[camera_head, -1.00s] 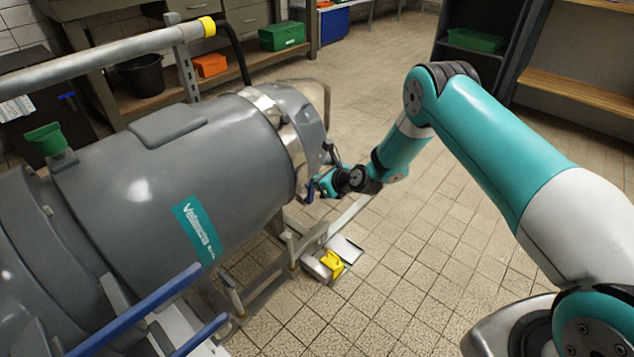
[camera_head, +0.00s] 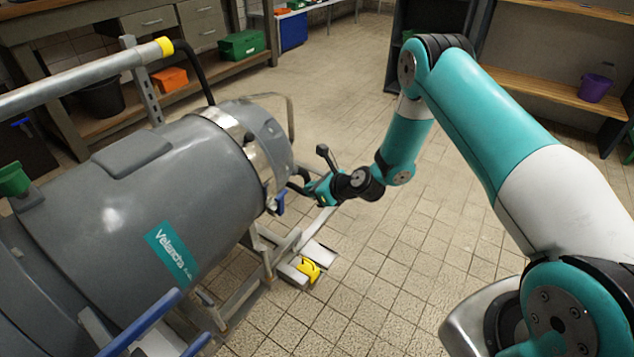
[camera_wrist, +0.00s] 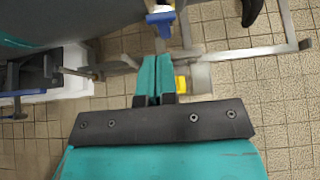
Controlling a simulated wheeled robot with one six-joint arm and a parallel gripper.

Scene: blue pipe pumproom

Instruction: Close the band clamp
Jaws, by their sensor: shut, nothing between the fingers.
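The band clamp (camera_head: 262,160) is a shiny metal band around the grey drum near its right end. A blue-tipped lever (camera_head: 279,203) hangs at its lower near side; in the wrist view the blue lever (camera_wrist: 159,17) shows at top centre, beyond the fingertips. My gripper (camera_head: 308,187) is just right of the band and lever in the head view. Its teal fingers (camera_wrist: 155,60) are together and empty, pointing toward the lever with a gap visible. I cannot tell whether the band is latched; its far side is hidden.
The grey drum (camera_head: 140,190) stands on a metal frame (camera_head: 285,240). A yellow piece (camera_head: 310,271) sits low on the frame. A dark curved piece (camera_wrist: 252,10) is right of the lever. Tiled floor (camera_head: 385,265) to the right is open.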

